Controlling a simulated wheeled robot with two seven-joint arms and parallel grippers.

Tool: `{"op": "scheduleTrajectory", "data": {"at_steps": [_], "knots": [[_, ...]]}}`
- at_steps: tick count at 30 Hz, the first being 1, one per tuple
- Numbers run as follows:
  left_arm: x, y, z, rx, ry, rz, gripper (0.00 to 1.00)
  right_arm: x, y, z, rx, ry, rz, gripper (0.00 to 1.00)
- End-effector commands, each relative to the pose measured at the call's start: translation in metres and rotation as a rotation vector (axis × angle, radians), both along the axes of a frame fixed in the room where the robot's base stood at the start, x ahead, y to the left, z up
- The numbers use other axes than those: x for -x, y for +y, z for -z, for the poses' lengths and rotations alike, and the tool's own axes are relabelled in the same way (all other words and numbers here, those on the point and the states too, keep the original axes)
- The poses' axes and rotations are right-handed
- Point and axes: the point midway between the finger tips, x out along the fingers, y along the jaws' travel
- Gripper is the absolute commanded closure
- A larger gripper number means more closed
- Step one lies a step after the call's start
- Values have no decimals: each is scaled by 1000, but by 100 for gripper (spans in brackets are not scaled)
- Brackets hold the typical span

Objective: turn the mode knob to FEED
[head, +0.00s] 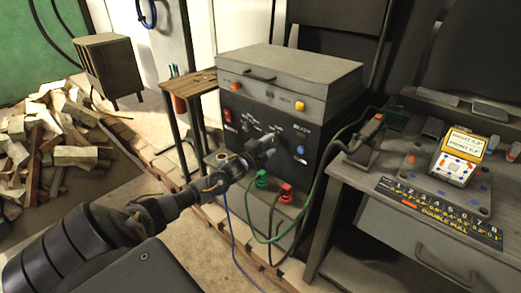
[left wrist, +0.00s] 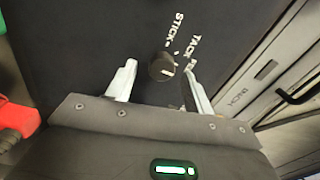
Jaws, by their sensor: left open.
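The mode knob (left wrist: 163,67) is a round black knob with a short white mark, on a dark panel in the left wrist view. White labels STICK (left wrist: 176,27) and TACK (left wrist: 194,46) are printed beside it; no FEED label can be read, and a finger covers part of the panel. My left gripper (left wrist: 159,72) is open, with one finger on each side of the knob; I cannot tell whether either touches it. In the head view my left gripper (head: 261,151) is at the dark front panel (head: 310,145) of the machine. My right gripper is not in view.
A green plug (head: 262,180) and a red plug (head: 286,193) with cables sit low on the machine front. A grey bench (head: 365,185) stands at right, a small wooden table (head: 187,84) at left. Chopped wood (head: 65,125) lies at far left.

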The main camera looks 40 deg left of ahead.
Motion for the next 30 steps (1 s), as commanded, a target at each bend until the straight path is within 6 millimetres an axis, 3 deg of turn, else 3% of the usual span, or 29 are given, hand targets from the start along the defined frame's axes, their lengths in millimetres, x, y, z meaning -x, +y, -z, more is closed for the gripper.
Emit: {"op": "scheduleTrajectory", "data": {"at_steps": [9, 15, 30], "knots": [[61, -1, 2, -2, 4, 2, 48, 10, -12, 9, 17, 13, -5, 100], [87, -1, 2, -1, 1, 0, 48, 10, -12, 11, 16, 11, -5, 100], [95, -2, 2, -1, 0, 0, 48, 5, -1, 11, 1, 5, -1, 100]]}}
